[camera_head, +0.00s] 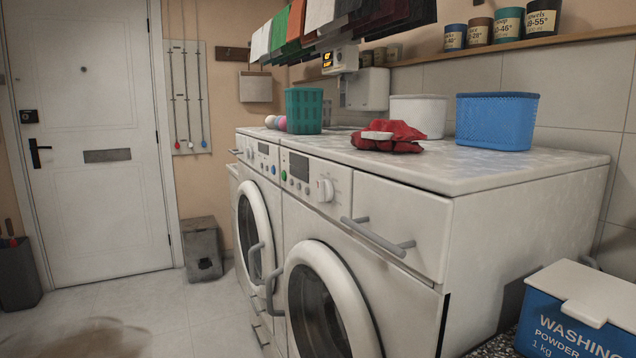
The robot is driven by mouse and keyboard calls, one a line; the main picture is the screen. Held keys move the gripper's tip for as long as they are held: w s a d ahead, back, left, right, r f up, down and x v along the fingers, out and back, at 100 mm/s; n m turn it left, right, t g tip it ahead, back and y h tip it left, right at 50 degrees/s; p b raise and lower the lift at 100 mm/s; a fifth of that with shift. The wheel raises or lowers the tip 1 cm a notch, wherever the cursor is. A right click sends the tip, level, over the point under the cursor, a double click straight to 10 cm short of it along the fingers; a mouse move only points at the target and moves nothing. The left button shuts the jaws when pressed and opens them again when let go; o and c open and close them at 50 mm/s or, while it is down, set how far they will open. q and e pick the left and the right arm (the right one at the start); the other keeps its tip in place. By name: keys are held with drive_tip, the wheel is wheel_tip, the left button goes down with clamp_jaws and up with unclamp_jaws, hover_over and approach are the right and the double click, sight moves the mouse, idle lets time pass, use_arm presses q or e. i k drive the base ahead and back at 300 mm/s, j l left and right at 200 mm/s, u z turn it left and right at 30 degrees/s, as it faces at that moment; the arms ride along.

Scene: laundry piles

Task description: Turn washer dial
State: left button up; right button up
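Two white front-loading machines stand side by side under one worktop. The nearer washer (395,282) has a round white dial (325,189) on its front panel, right of a dark display and small buttons, one of them green. Neither of my grippers is in view.
A drawer handle (378,238) sticks out right of the dial. On the worktop (480,168) are a green basket (304,111), red cloth (390,137), white tub (418,116) and blue basket (497,121). A washing powder box (575,325) stands front right. Floor (160,305) at left is mostly clear.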

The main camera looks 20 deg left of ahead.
sight(325, 189)
drive_tip(key=i+j, duration=0.1)
drive_tip(key=j, duration=1.15)
drive_tip(key=i+z, duration=0.05)
drive_tip(key=i, duration=0.05)
